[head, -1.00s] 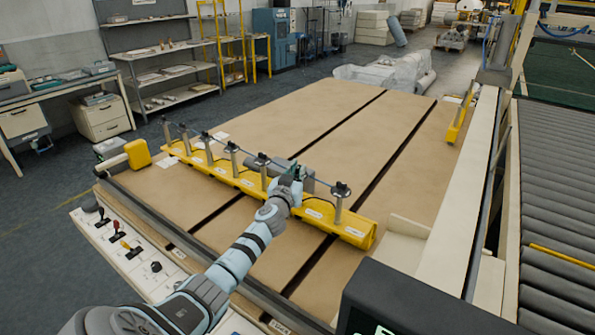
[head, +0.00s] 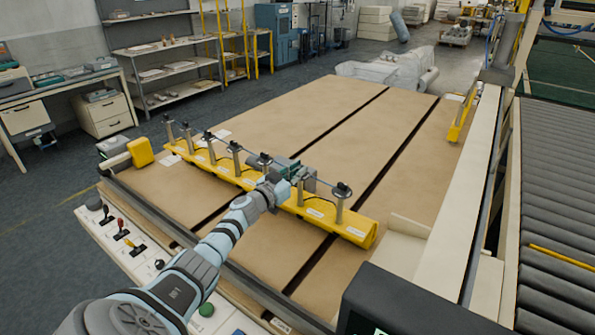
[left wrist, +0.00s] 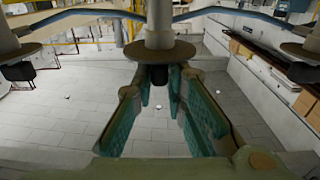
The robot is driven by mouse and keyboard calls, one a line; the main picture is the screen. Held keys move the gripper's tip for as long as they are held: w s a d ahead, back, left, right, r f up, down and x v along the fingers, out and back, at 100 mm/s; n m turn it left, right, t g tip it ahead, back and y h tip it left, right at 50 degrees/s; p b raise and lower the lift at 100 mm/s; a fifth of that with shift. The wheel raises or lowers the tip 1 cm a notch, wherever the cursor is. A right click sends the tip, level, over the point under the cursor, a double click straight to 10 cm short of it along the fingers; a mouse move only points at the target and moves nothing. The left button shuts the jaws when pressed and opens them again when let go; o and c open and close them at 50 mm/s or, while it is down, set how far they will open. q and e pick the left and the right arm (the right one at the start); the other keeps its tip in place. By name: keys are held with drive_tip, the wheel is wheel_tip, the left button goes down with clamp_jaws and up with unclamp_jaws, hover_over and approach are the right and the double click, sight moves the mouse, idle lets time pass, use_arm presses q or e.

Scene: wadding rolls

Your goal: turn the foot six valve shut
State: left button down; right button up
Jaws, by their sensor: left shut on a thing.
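A yellow bar (head: 228,172) lies across the brown table, with several upright posts along it, each topped by a dark valve. My left gripper (head: 296,176) is at the second post (head: 300,192) from the right end, and hides most of that post's top. In the left wrist view, the green-padded fingers (left wrist: 168,88) are shut on the small black valve knob (left wrist: 158,76) beyond the post's round plate (left wrist: 158,50). The label on this foot is too small to read. My right gripper is not in view.
Blue hoses (left wrist: 228,12) link the post tops on both sides of my gripper. The neighbouring posts (head: 265,172) and (head: 340,205) stand close by. A control panel with levers (head: 120,232) is at the near left edge.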

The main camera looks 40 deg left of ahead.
sight(298, 169)
use_arm(q)
drive_tip(key=c, duration=1.6)
unclamp_jaws()
wheel_tip(298, 169, up, 10)
drive_tip(key=shift+a+f, duration=0.1)
